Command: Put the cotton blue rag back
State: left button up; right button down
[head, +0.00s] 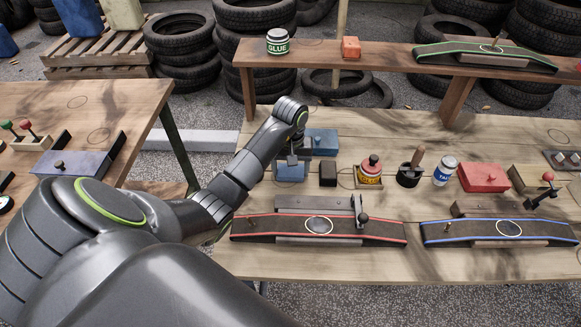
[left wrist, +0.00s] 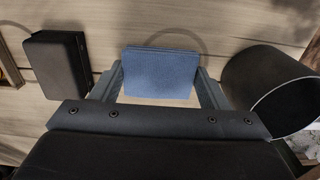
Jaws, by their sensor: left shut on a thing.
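My left gripper (head: 292,160) reaches down over the back left of the right-hand workbench. In the left wrist view its two fingers (left wrist: 160,85) are shut on the blue rag (left wrist: 160,73), a flat, folded-looking block held between the fingertips. A thin ring outline marks the wood around and behind the rag in that view. In the head view the rag (head: 290,173) is mostly covered by my gripper and arm. Whether it touches the bench top cannot be told. My right gripper is not in view.
A dark block (left wrist: 58,68) lies left of the rag in the wrist view, and a dark cylinder (left wrist: 268,88) stands close on the right. A green-edged belt (head: 485,55) lies on the shelf.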

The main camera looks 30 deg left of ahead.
aim_at(291, 169)
pick_arm(q)
jog(key=shift+f, duration=0.2)
jog(key=o, duration=0.9)
jog(key=shift+r, duration=0.1)
jog(key=shift+r, duration=0.45)
notch_tip(291, 169, up, 4)
jog(key=shift+p, duration=0.5)
jog(key=shift+r+p, duration=3.55)
jog(key=shift+r, duration=0.1)
